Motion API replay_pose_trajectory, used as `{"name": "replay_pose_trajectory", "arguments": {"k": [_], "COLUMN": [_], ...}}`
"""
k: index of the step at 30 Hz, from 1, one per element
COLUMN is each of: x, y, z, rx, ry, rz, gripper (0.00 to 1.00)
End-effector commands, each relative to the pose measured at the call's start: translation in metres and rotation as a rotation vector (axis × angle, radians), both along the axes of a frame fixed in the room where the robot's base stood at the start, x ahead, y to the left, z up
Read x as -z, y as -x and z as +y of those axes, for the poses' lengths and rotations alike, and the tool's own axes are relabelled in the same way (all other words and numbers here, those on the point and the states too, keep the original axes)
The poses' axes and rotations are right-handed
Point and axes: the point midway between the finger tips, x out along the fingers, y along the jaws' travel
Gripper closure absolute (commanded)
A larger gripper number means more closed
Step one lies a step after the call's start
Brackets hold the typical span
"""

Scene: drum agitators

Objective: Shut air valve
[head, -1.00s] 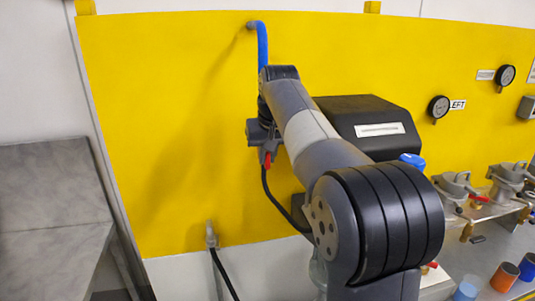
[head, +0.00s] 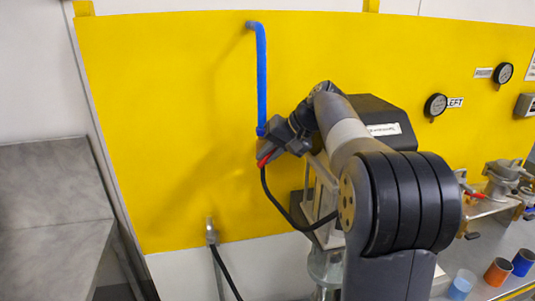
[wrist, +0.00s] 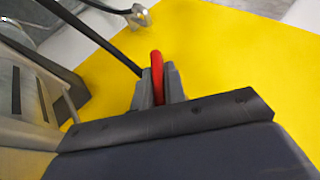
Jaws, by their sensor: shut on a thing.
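The air valve hangs at the lower end of a blue pipe (head: 262,80) in front of the yellow panel. Its red lever (wrist: 156,62) shows between my fingertips in the wrist view, and a bit of red shows slanted in the head view (head: 265,160). My gripper (wrist: 158,88) is shut on the red lever; in the head view my gripper (head: 272,150) is just below the pipe's end. The valve body is mostly hidden by my gripper. A black hose (head: 266,190) runs down from the valve and curves to the right.
A grey fitting with a dark hose (head: 211,233) is low on the panel. A black-topped machine (head: 368,112) stands behind my arm. Gauges (head: 436,105), clamped agitators (head: 500,178) and coloured cups (head: 498,270) are on the right. Space left of the pipe is clear.

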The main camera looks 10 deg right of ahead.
Motion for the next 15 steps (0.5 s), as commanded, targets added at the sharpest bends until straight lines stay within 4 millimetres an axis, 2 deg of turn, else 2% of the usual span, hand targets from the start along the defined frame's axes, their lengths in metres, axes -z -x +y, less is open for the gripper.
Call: {"name": "replay_pose_trajectory", "arguments": {"k": [15], "x": [-0.0012], "y": [-0.0005], "z": [-0.0005], "rx": [0.001], "ry": [-0.04], "rz": [-0.004], "gripper": [1.0]}}
